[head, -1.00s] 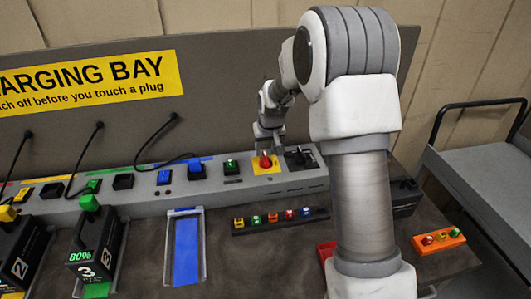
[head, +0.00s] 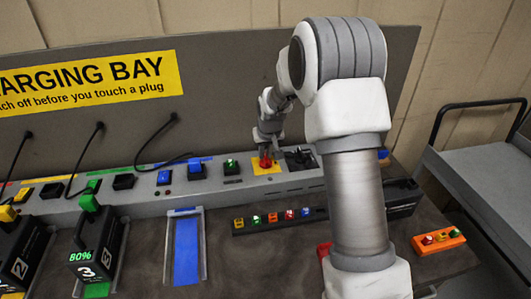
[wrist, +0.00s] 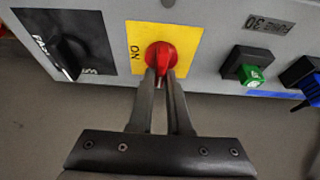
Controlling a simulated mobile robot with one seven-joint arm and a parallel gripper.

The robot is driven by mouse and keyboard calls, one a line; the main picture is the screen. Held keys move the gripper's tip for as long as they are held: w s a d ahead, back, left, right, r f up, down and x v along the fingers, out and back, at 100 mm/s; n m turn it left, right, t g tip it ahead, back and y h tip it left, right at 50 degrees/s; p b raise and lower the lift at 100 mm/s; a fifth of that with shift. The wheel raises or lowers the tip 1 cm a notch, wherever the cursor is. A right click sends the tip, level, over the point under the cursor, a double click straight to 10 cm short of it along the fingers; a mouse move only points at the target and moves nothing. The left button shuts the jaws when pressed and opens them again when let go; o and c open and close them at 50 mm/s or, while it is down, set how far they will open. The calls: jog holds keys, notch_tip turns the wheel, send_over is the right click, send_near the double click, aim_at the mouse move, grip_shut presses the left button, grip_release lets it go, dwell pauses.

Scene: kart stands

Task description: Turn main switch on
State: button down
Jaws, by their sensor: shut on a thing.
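The main switch is a red knob (wrist: 161,56) on a yellow plate (wrist: 188,42) marked ON at its left in the wrist view. In the head view the knob is largely covered by my gripper, and the yellow plate (head: 275,170) sits on the grey charging rail. My gripper (wrist: 160,73) has its two fingers closed on either side of the red knob. In the head view my gripper (head: 266,156) is down at the plate. How far the knob is turned is hard to tell.
A black selector (wrist: 68,55) stands beside the yellow plate. A green plug (wrist: 251,76) sits in a black socket on the other side. A row of small coloured pieces (head: 273,216) lies in front of the rail, near a blue-floored slot (head: 187,250).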

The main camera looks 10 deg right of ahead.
jog(key=shift+m, duration=0.4)
jog(key=m+h+b, duration=0.1)
jog(key=m, duration=0.2)
jog(key=m+g+h, duration=0.1)
jog(key=m+h, duration=0.1)
jog(key=m, duration=0.2)
jog(key=m+g, duration=0.1)
jog(key=m, duration=0.2)
jog(key=m+g+h, duration=0.1)
jog(key=m, duration=0.2)
jog(key=shift+s+d+r+p, duration=0.1)
jog(key=shift+d+p, duration=0.05)
jog(key=shift+p, duration=0.25)
jog(key=m+g+p, duration=0.1)
jog(key=m, duration=0.3)
jog(key=shift+s+g, duration=0.1)
jog(key=shift+g, duration=0.2)
jog(key=c, duration=0.9)
grip_release()
jog(key=shift+o, duration=0.2)
